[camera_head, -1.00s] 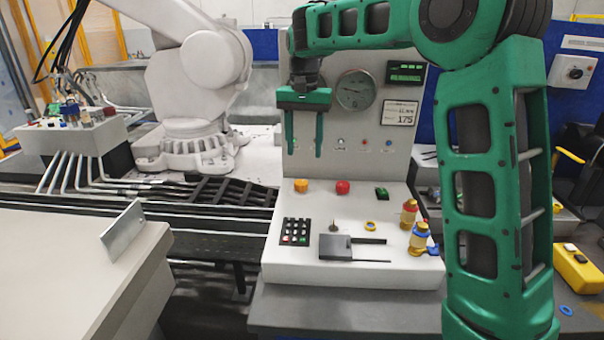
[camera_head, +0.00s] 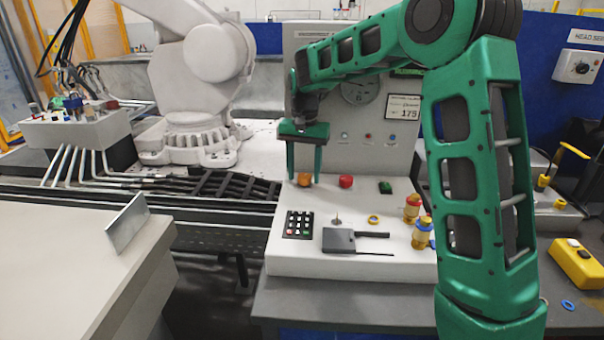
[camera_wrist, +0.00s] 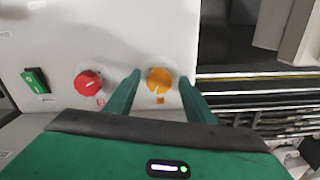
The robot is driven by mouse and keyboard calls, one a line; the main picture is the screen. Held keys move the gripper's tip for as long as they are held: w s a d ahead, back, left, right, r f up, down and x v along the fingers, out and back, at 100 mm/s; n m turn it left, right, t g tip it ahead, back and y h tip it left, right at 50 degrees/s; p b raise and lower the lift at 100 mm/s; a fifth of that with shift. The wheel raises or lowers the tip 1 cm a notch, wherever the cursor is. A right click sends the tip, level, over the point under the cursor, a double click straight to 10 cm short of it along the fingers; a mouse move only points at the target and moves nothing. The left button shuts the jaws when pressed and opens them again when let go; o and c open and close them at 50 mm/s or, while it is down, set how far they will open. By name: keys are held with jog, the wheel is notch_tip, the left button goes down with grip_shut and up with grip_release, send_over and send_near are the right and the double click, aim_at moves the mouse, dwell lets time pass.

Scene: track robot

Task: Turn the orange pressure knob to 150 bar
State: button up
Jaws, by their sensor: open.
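The orange knob (camera_head: 304,180) sits at the left of the row on the machine's sloped panel. In the wrist view the orange knob (camera_wrist: 159,80) shows a pale pointer mark and a small orange label below it. My gripper (camera_head: 304,180) is open and points down over it. In the wrist view my gripper's green fingers (camera_wrist: 158,88) stand on either side of the knob, with gaps; I cannot tell how deep they reach. The round gauge (camera_head: 360,88) is partly hidden by my arm.
A red knob (camera_head: 346,181) and a green switch (camera_head: 385,187) stand to the right of the orange knob. A keypad (camera_head: 299,224), a dark flat plate (camera_head: 339,240) and two brass-coloured fittings (camera_head: 412,207) are on the front panel. A white robot arm (camera_head: 205,85) stands at left.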

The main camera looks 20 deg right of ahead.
aim_at(304, 176)
jog(key=shift+f, duration=0.1)
jog(key=c, duration=1.1)
jog(key=shift+o, duration=0.2)
jog(key=n, duration=0.5)
jog(key=shift+n, duration=0.3)
jog(key=o, duration=1.1)
jog(key=shift+c, duration=0.2)
notch_tip(304, 176, up, 11)
